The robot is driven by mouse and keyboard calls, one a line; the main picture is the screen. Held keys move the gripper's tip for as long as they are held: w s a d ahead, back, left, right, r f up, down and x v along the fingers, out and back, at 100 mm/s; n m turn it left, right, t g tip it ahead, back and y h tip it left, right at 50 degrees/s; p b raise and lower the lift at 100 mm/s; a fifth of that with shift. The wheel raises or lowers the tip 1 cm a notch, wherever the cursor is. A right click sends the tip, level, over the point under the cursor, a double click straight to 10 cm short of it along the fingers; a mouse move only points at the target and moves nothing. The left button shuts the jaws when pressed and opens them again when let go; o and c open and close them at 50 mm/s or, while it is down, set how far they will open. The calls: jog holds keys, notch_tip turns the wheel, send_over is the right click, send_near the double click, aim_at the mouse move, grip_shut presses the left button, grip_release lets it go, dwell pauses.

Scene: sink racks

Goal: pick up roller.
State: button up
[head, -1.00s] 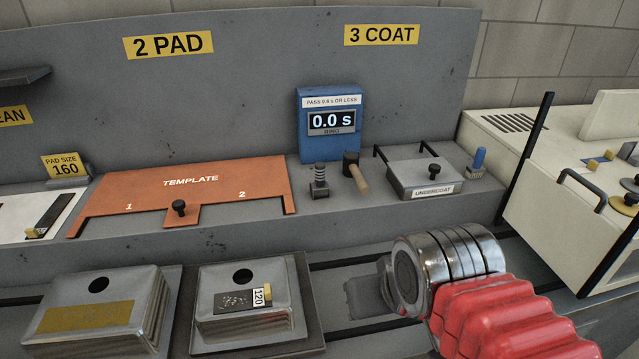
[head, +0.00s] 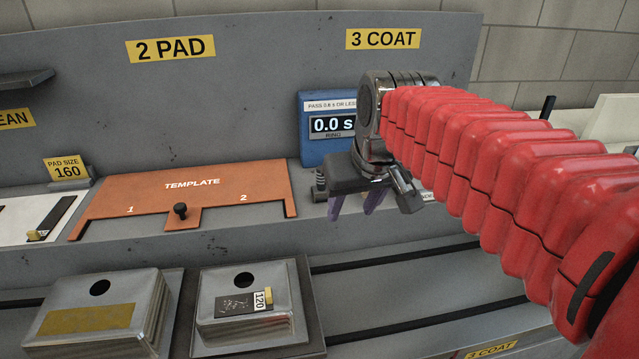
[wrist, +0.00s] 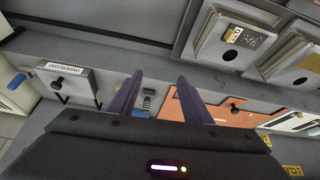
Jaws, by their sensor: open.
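A small grey upright tool with a ribbed stem, which I take as the roller (head: 320,187), stands on the ledge below the blue timer box. In the head view it is mostly hidden behind my gripper. My gripper (head: 354,207) has its purple fingers pointing down, in front of the ledge below the timer. In the wrist view, my gripper (wrist: 160,80) has its two fingers spread with nothing held. The ribbed stem of the roller (wrist: 147,103) shows between the fingers, close to one of them. I see no contact; the height gap is unclear.
The timer box (head: 312,140) stands behind. The orange template (head: 190,187) with a black knob lies left. The undercoat tray (wrist: 68,82) sits beside the fingers, mostly hidden in the head view. Metal blocks (head: 100,315) stand in front. The mallet with wooden handle is hidden in the head view.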

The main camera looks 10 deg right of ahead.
jog(key=w+d+n+g, duration=0.1)
jog(key=w, duration=2.3)
jog(key=shift+w+n+y, duration=0.3)
jog(key=shift+d+r, duration=0.1)
send_over(321, 184)
jog(key=shift+s+d+f, duration=0.1)
jog(key=shift+d+f, duration=0.1)
jog(key=shift+f, duration=1.8)
jog(key=shift+s+d+f, duration=0.1)
jog(key=shift+d+f, duration=0.1)
jog(key=shift+f, duration=1.8)
jog(key=shift+f, duration=0.1)
jog(key=shift+x, duration=2.5)
jog(key=shift+c, duration=0.6)
